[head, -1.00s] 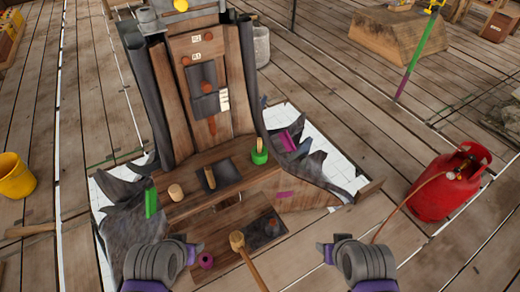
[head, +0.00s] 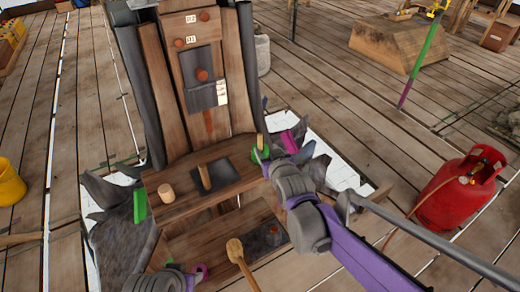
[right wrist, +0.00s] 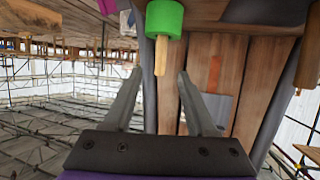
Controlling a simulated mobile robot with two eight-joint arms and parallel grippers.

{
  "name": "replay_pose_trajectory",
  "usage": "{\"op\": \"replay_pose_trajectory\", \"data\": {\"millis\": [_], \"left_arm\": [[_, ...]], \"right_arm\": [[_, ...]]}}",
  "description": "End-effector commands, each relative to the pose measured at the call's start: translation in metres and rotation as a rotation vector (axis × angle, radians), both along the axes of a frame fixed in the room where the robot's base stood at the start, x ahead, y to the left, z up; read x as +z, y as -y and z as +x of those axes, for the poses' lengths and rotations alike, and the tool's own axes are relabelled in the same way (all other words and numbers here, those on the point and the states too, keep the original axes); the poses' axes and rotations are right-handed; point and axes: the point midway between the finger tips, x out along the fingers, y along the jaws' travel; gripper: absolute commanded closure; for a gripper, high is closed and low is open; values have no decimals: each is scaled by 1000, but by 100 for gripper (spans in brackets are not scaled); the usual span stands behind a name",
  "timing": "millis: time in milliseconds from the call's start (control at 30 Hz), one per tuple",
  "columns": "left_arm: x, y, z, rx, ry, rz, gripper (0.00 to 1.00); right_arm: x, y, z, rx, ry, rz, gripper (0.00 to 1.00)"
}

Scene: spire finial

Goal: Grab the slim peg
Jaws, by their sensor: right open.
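A slim light-wood peg (head: 260,141) stands upright in a green round holder (head: 258,155) at the right end of the wooden bench. My right gripper (head: 277,166) is open beside this holder, its tips partly hidden. In the right wrist view, which looks upside down, the peg (right wrist: 162,62) points down from the green holder (right wrist: 164,18). It appears between the open fingers (right wrist: 160,82); I cannot tell its depth. Another slim brown peg (head: 204,177) stands on a dark plate, and a thicker short peg (head: 166,193) is left of it. My left gripper (head: 180,278) is partly cut off at the bottom.
A tall wooden back panel (head: 207,120) rises behind the bench. Jagged dark pieces flank it. A mallet (head: 236,252) is in front, near a lower dark plate (head: 266,235). A red gas cylinder (head: 462,190) stands on the right.

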Motion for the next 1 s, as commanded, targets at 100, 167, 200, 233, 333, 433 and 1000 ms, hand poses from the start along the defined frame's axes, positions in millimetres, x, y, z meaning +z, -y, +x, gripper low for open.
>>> {"op": "replay_pose_trajectory", "data": {"millis": [100,167,200,233,333,433,1000], "left_arm": [[-3,0,0,0,-1,0,50],[-3,0,0,0,-1,0,50],[-4,0,0,0,-1,0,50],[-4,0,0,0,-1,0,50],[-5,0,0,0,-2,0,50],[-6,0,0,0,-2,0,50],[-10,0,0,0,-3,0,50]], "right_arm": [[-8,-5,18,-1,-1,-1,43],[-11,-6,25,-1,-1,-1,43],[-13,-7,28,-1,-2,-1,43],[-14,-8,30,-1,-2,-1,43],[-16,-9,35,-1,-2,-1,43],[-23,-12,44,-1,-2,-1,43],[-40,-22,77,-1,-3,0,47]]}}
